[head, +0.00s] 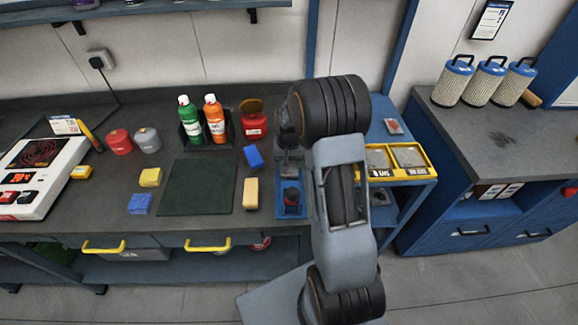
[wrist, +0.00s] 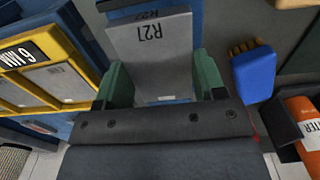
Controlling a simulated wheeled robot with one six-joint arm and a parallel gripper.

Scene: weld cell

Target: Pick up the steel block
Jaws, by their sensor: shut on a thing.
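The steel block (wrist: 152,62) is a flat-faced grey piece with dark "R27"-like lettering, in the middle of the wrist view. My gripper (wrist: 160,82) has a green finger on each side of it and is shut on it. In the head view my gripper (head: 289,152) is over the right part of the bench, just behind a small blue tray (head: 281,211). My arm hides part of this area, and the block is hard to make out there. I cannot tell whether the block touches what is under it.
A yellow tray (head: 429,172) with grey plates lies right of my arm. A blue brush (wrist: 255,75) is close to my gripper. Green (head: 190,122) and orange (head: 214,120) bottles and a red container (head: 254,125) stand behind left. A dark green mat (head: 196,187) lies empty.

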